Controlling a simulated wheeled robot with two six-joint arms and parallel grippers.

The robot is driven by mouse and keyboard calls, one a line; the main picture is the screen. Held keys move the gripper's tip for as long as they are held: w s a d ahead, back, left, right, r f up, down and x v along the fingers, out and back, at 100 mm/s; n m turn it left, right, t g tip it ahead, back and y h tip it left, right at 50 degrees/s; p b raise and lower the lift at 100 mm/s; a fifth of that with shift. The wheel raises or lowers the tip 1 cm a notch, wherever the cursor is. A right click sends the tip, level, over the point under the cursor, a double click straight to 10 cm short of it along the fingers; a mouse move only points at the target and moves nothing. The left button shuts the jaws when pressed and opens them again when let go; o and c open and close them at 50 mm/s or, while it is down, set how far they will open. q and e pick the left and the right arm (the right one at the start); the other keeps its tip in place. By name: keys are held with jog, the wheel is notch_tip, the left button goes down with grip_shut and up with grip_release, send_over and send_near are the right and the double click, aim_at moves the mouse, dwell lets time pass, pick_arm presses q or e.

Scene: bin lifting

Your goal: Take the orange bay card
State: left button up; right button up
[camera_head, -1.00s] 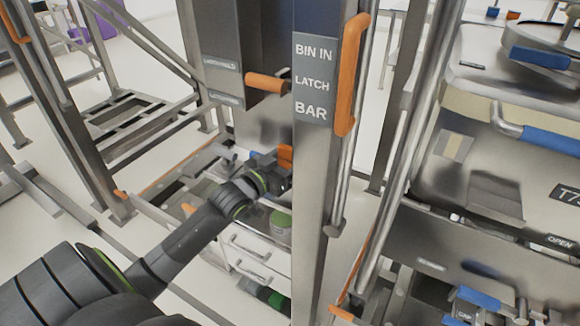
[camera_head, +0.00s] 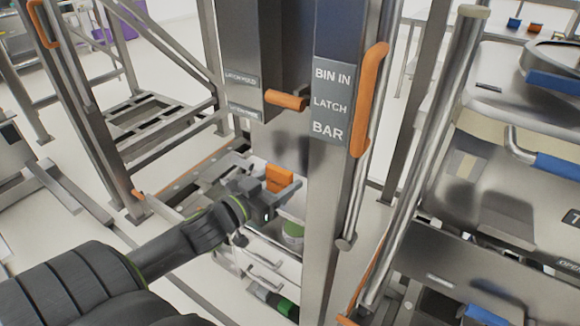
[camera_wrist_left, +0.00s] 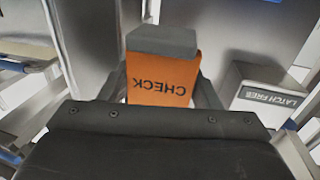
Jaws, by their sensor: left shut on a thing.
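The orange card (camera_head: 279,178) shows at the end of my left gripper (camera_head: 268,196), just left of the metal column. In the left wrist view the orange card (camera_wrist_left: 163,78) reads "CHECK", upside down, and sits between the two dark fingers (camera_wrist_left: 163,92). A grey block (camera_wrist_left: 162,40) is at the card's far end; I cannot tell whether it is part of the card. My left gripper is shut on the card. My right gripper is not in view.
The column has a sign (camera_head: 331,103) reading "BIN IN LATCH BAR" and an orange handle (camera_head: 369,100). An orange grip (camera_head: 287,100) sticks out above my gripper. A large steel bin (camera_head: 470,185) is at the right.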

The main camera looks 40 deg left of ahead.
aim_at(281, 185)
pick_arm(q)
jog(key=s, duration=0.2)
jog(key=s+p, duration=0.1)
jog(key=s, duration=0.3)
jog(key=shift+s+d+p, duration=0.2)
jog(key=shift+d+p, duration=0.05)
jog(key=shift+p, duration=0.05)
jog(key=shift+s+d, duration=0.1)
jog(key=shift+s, duration=1.05)
